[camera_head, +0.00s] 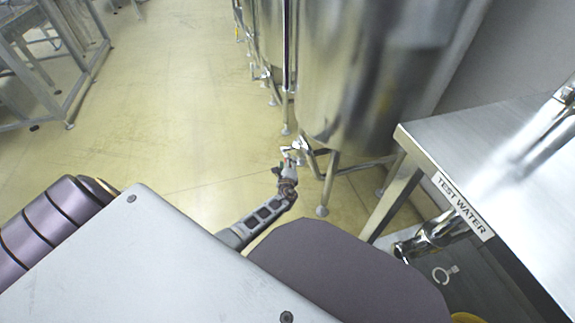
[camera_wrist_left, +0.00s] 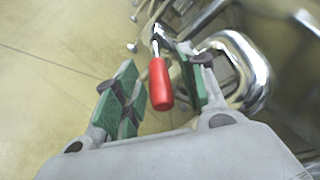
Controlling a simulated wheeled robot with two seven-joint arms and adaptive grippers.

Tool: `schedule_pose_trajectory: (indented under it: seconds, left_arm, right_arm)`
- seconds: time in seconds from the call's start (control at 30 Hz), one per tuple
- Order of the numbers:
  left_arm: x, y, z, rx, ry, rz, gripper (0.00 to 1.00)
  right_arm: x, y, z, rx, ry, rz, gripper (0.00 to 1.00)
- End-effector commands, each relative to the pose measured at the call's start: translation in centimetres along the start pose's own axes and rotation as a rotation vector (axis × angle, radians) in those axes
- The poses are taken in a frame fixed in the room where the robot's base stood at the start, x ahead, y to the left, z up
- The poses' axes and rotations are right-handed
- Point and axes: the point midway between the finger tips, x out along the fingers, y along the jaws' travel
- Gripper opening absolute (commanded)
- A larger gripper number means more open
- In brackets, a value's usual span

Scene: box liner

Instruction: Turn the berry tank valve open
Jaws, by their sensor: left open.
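A tall steel tank (camera_head: 365,75) stands on legs at the upper middle of the head view. A valve with a pipe (camera_head: 303,148) sits low under it. In the left wrist view the valve's red handle (camera_wrist_left: 160,84) points down toward me, beside a bent steel pipe (camera_wrist_left: 248,65). My left gripper (camera_head: 287,166) is at the valve in the head view. In the wrist view its green-padded fingers (camera_wrist_left: 160,97) are open, with the red handle between them. I cannot tell whether either pad touches the handle. No label naming the tank is visible. My right gripper is not in view.
A steel table (camera_head: 490,150) labelled "TEST WATER" stands at the right, close to the tank. More tanks (camera_head: 265,35) line up behind, and a metal frame (camera_head: 60,75) stands at the upper left. The yellow floor (camera_head: 185,110) between is clear.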

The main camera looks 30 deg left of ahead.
Motion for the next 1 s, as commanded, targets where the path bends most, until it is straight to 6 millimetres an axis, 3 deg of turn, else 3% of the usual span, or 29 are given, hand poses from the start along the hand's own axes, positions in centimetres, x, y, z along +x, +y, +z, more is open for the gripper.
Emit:
schedule_pose_trajectory:
  seconds: [0.27, 0.6, 1.0]
  left_arm:
    - [0.05, 0.02, 0.02, 0.0, 0.0, 0.001, 0.41]
    - [0.03, 0.04, 0.01, 0.0, 0.0, 0.001, 0.0]
    - [0.11, 0.0, -0.01, -0.001, 0.002, 0.003, 0.0]
  right_arm:
    - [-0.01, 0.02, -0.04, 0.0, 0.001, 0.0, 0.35]
    - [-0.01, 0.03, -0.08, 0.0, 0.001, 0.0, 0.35]
    - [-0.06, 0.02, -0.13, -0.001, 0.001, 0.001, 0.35]
